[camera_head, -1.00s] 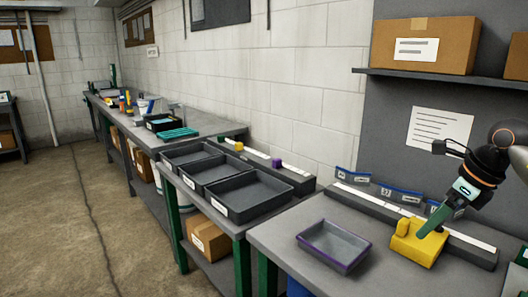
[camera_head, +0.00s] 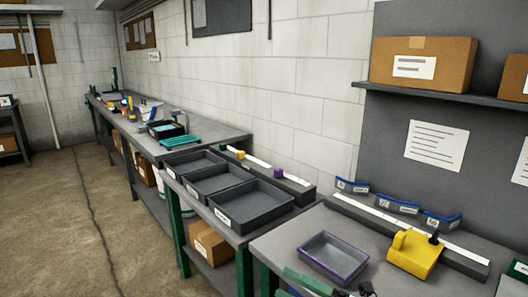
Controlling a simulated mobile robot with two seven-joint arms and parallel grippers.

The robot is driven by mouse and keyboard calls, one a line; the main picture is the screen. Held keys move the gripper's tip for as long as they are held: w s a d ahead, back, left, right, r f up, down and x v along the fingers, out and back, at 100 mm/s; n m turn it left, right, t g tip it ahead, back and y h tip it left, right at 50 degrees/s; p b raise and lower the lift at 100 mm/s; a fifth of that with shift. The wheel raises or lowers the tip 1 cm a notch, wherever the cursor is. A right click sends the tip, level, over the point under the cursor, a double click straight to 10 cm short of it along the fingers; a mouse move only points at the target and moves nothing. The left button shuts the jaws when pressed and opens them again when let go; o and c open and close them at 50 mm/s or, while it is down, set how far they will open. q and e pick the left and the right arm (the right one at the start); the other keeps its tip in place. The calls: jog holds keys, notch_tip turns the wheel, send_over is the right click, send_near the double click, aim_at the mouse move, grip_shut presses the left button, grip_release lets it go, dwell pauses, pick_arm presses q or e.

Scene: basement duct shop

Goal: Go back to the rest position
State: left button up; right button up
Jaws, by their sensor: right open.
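My right gripper (camera_head: 335,289) shows only in part at the bottom edge of the head view, just in front of the purple-rimmed tray. A green finger and a dark tip show apart, with nothing seen between them; the rest is cut off. My left gripper is not in view. A yellow block-like thing (camera_head: 413,256) with a small dark piece on it stands on the near bench, to the right of the tray and apart from my gripper.
The purple-rimmed tray (camera_head: 333,258) sits on the near bench (camera_head: 283,240). Behind are a rail (camera_head: 400,228) and several blue-edged labels. Dark bins (camera_head: 250,208) stand on the bench to the left. A shelf (camera_head: 440,88) holds cardboard boxes (camera_head: 422,62). Open floor lies at left.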

jog(key=s+d+f+m+t+h+p, duration=0.1)
jog(key=s+d+f+m+t+h, duration=0.25)
jog(key=f+m+h, duration=0.55)
jog(key=s+d+f+m+t+h+p, duration=0.25)
jog(key=d+f+m, duration=0.3)
jog(key=m, duration=0.75)
jog(key=s+d+f+m+g+h, duration=0.1)
jog(key=s+f+m+g+h, duration=0.1)
jog(key=s+f, duration=0.3)
jog(key=s+d+f+m+g+h, duration=0.1)
jog(key=s+f+m+g, duration=0.3)
jog(key=s, duration=0.6)
notch_tip(320, 180, down, 2)
jog(key=shift+s+m+h+p, duration=0.3)
jog(key=shift+m+h+p, duration=0.1)
jog(key=shift+h, duration=0.15)
jog(key=shift+d, duration=0.1)
